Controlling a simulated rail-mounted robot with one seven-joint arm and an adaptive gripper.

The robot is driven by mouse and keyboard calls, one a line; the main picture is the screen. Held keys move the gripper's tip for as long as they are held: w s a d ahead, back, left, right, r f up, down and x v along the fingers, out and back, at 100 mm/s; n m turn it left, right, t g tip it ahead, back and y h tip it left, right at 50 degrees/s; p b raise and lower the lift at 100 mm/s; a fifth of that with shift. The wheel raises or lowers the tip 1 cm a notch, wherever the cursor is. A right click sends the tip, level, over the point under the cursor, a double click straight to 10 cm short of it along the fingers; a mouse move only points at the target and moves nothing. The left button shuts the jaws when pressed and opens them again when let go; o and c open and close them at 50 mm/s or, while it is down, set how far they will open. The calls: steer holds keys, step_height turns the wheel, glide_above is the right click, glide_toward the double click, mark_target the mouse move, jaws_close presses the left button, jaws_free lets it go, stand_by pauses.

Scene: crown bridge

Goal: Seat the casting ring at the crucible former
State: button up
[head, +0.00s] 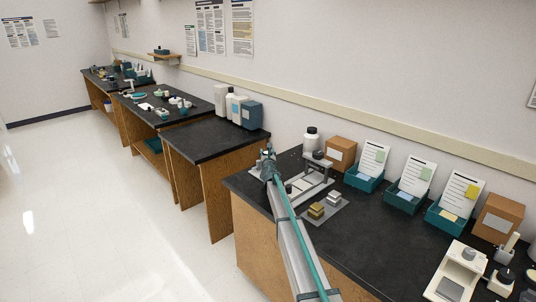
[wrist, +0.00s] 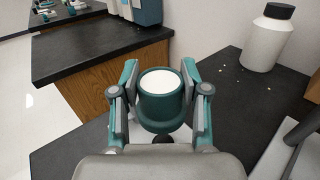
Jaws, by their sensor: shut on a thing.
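My gripper (wrist: 160,76) is shut on a teal, cup-like cylinder with a white top face, which I take to be the casting ring (wrist: 161,104). The ring is upright between the two fingers, near the edge of a black bench. In the head view my gripper (head: 268,158) is small, at the left end of the near bench, and the ring is hard to make out there. I cannot pick out the crucible former for sure in either view. The underside of the ring is hidden.
The near black bench (head: 355,233) holds a grey press-like stand (head: 318,162), metal blocks on a plate, teal trays with cards, and boxes. A white bottle (wrist: 268,38) stands right of the ring. Another bench (wrist: 95,50) lies across a gap, with several containers at its back.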

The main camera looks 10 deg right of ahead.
steer(key=shift+s+f+b, duration=0.1)
steer(key=shift+s+b, duration=0.05)
steer(key=shift+b, duration=0.4)
step_height(320, 180, down, 6)
steer(key=b, duration=0.6)
steer(key=shift+r, duration=0.2)
steer(key=shift+b, duration=1)
stand_by(1.5)
steer(key=shift+f+b, duration=1.15)
steer(key=shift+b, duration=0.15)
steer(key=o, duration=1.3)
steer(key=s, duration=0.8)
steer(key=s+a, duration=0.1)
steer(key=s, duration=0.3)
steer(key=shift+r, duration=0.1)
